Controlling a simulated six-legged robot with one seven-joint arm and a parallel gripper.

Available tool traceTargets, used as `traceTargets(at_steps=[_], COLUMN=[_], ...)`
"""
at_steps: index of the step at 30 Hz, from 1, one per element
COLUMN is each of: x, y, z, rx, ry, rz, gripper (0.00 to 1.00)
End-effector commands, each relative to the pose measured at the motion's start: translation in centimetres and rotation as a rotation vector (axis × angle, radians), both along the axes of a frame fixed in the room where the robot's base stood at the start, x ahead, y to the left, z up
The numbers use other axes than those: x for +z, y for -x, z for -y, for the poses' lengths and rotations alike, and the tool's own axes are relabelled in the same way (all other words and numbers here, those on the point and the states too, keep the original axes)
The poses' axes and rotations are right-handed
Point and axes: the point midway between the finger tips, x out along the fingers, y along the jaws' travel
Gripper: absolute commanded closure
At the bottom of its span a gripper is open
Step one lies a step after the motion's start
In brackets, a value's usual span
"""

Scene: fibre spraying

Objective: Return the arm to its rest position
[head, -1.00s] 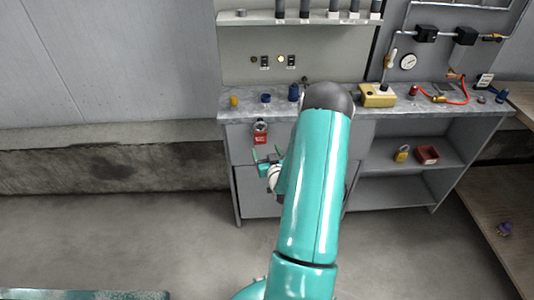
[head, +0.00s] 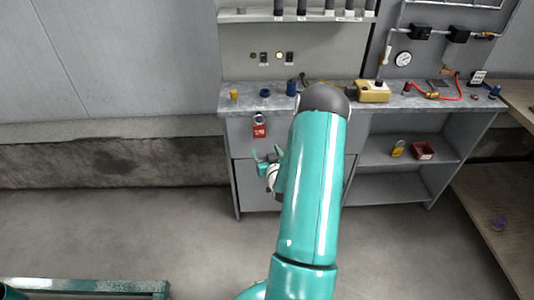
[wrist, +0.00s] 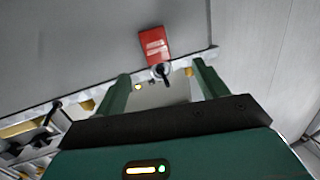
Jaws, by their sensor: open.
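My teal arm (head: 312,190) stands bent up in front of the grey workbench in the head view. My gripper (head: 267,158) shows left of the arm, in front of the bench's cabinet front. In the wrist view my gripper (wrist: 160,88) has its two green fingers apart with nothing held between them. A red padlock tag (head: 259,130) hangs on the cabinet front just above the gripper in the head view. In the wrist view the red tag (wrist: 154,42) lies beyond the fingertips, apart from them.
The bench top (head: 240,95) holds a yellow box (head: 372,92), blue caps and a red hose (head: 450,97). The shelf below holds a yellow padlock (head: 398,149) and red bin (head: 423,151). A wooden table (head: 490,200) stands at right. The floor (head: 110,235) at left is open.

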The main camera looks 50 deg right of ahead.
Motion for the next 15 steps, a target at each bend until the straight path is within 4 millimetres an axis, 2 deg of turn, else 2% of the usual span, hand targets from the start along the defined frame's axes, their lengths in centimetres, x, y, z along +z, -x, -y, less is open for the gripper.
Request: traceTargets(at_steps=[11,15], x=[0.0,0.9], y=[-0.3,-1.1], z=[0.1,-0.3], rx=[0.0,0.015], ry=[-0.002,0.001], rz=[-0.001,-0.02], gripper=[0.28,0.28])
